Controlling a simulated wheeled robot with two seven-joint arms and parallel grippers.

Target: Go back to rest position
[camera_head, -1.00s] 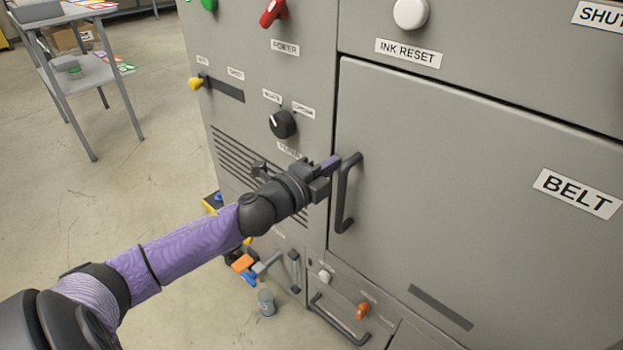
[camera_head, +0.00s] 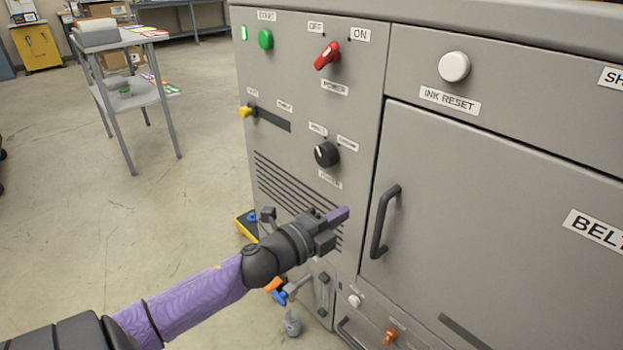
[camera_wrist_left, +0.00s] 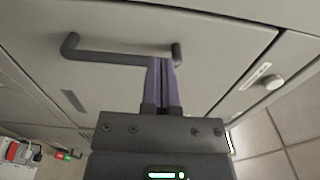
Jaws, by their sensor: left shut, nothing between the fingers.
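My left gripper (camera_head: 338,216) is in front of the machine in the head view, left of the black handle (camera_head: 385,222) on the belt door (camera_head: 490,190). Its purple fingers are shut with nothing between them. In the left wrist view the closed fingertips (camera_wrist_left: 162,62) overlap the line of the door handle (camera_wrist_left: 110,56); in the head view a gap shows between them. The belt door is closed. My right gripper is in neither view.
The grey machine front carries a green start button (camera_head: 265,39), a red switch (camera_head: 327,55), a black knob (camera_head: 326,154) and a white ink reset button (camera_head: 454,66). A shelf table (camera_head: 133,98) is at the back left, with open floor between.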

